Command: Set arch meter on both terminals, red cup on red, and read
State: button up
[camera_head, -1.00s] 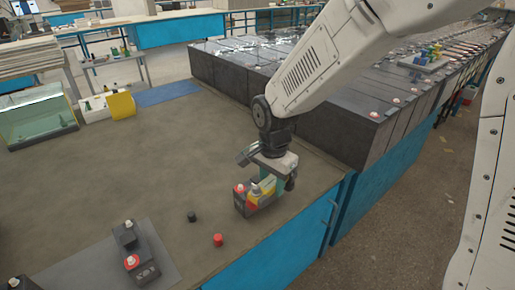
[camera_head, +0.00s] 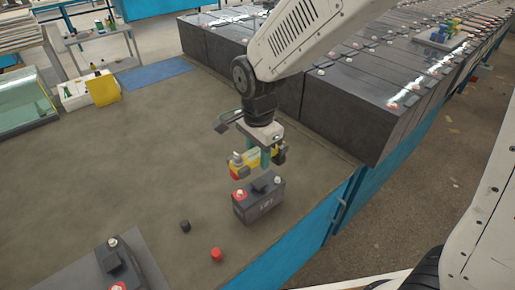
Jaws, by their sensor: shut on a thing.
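My gripper (camera_head: 265,157) is shut on the yellow arch meter (camera_head: 250,158) and holds it just above a dark battery (camera_head: 262,208). The meter's red cup (camera_head: 235,173) is at its left end, on the same side as the battery's red terminal (camera_head: 240,194). The battery's other terminal (camera_head: 278,181) shows pale at the right. A gap shows between the meter and the battery top, so the cups appear apart from the terminals. The meter's right end is partly hidden by the gripper, and no reading can be made out.
A loose black cap (camera_head: 185,226) and red cap (camera_head: 216,254) lie on the bench left of the battery. Another battery (camera_head: 118,268) stands on a grey mat at lower left. Rows of large batteries (camera_head: 350,110) stand behind at right. The bench's left middle is clear.

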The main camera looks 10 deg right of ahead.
jog(key=shift+d, duration=0.15)
jog(key=shift+f, duration=0.1)
send_over(259, 183)
jog(key=shift+f, duration=2.8)
jog(key=shift+f, duration=1.2)
jog(key=o, duration=1.3)
notch_tip(259, 183, up, 8)
jog(key=shift+f, duration=0.1)
